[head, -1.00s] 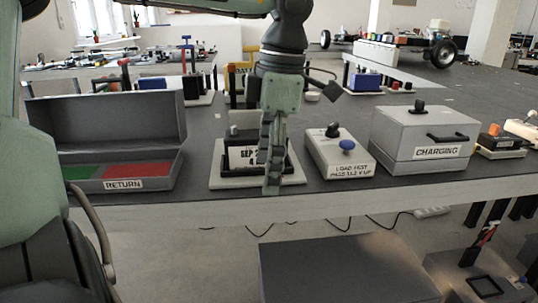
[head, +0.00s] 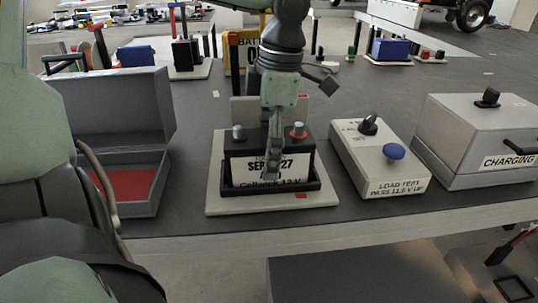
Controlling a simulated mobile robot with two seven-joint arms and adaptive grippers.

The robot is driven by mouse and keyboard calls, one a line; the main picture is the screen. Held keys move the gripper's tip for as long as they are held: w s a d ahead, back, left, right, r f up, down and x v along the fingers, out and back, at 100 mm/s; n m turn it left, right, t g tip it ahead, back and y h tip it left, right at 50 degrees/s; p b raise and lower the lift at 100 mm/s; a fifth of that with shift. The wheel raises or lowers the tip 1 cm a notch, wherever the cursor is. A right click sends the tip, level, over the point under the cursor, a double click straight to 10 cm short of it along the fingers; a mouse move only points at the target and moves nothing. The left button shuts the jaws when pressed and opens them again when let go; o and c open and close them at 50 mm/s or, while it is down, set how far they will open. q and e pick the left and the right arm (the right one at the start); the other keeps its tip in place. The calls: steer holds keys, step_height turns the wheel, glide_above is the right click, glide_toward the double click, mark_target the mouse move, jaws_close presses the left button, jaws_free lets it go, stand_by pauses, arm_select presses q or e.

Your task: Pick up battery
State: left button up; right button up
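The battery (head: 240,168) is a black box with a white label reading "SEP 27". It has a grey terminal post on its left and a red-based one on its right. It sits upright in a low black holder (head: 312,184) on a pale base plate (head: 216,200) near the table's front edge. My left gripper (head: 271,178) points down in front of the battery and covers part of its label. Its fingers are seen edge-on, so I cannot tell whether they are open or touch the battery. My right gripper is not in view.
An open grey box (head: 105,125) with a red floor stands left. A load tester (head: 380,160) with a blue button and a grey charging box (head: 475,140) stand right. Another stand with a blue block (head: 390,48) is farther back. Bare table lies behind the tester.

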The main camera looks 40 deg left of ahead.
arm_select(q)
steer(key=shift+a+f, duration=0.1)
steer(key=shift+f, duration=0.65)
steer(key=shift+c, duration=0.5)
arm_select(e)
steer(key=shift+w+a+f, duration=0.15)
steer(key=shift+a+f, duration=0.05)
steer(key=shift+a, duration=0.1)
arm_select(q)
steer(key=c, duration=1.7)
steer(key=shift+r, duration=0.15)
jaws_close()
steer(key=shift+w, duration=0.1)
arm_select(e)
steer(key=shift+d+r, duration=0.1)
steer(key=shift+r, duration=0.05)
